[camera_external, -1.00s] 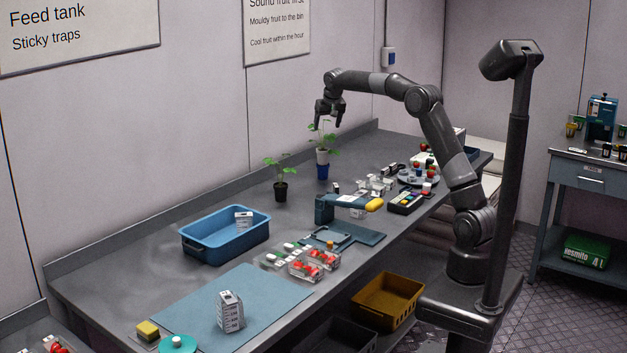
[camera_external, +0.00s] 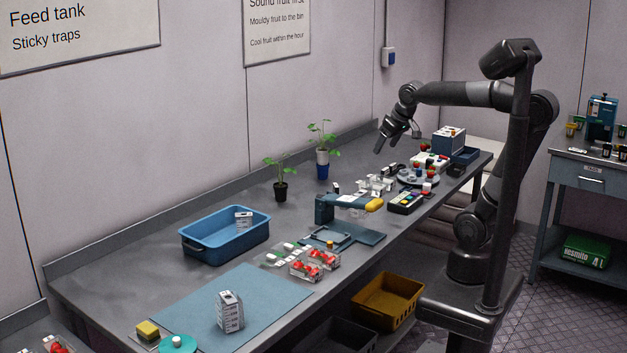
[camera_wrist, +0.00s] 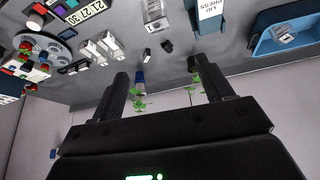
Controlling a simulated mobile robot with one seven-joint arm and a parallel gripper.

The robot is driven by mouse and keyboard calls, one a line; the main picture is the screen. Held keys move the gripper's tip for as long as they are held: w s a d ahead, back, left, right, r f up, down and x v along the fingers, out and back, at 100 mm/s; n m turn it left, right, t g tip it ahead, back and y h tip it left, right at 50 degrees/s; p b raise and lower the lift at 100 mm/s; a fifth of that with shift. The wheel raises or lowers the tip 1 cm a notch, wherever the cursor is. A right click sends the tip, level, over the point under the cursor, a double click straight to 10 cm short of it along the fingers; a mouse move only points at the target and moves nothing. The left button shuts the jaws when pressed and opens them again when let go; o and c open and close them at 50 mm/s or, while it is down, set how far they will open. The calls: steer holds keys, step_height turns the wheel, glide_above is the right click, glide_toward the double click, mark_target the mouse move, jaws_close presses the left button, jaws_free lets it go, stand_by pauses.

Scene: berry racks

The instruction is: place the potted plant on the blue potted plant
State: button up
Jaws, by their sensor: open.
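A potted plant in a pale grey-white pot (camera_external: 322,155) stands upright on top of a blue pot (camera_external: 322,171) near the back wall. Its green leaves spread above. Any plant in the blue pot is hidden. The stack also shows between my fingers in the wrist view, where the blue pot (camera_wrist: 140,77) is clearest. A second plant, in a black pot (camera_external: 281,191), stands on the bench to its left. My gripper (camera_external: 384,145) is open and empty, above the bench and to the right of the stack, clear of both plants.
A blue tub (camera_external: 225,236) holding a small carton is at the left. A scale-like blue device (camera_external: 340,207), berry punnets (camera_external: 307,265) and a round plate (camera_external: 418,178) with fruit lie along the front.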

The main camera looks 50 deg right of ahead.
steer(key=s+a+f+n+y, duration=0.1)
steer(key=s+a+f, duration=0.1)
steer(key=s+f, duration=0.4)
steer(key=s, duration=0.4)
steer(key=shift+s+f, duration=0.2)
steer(key=shift+f, duration=0.2)
steer(key=shift+a, duration=0.1)
stand_by(0.4)
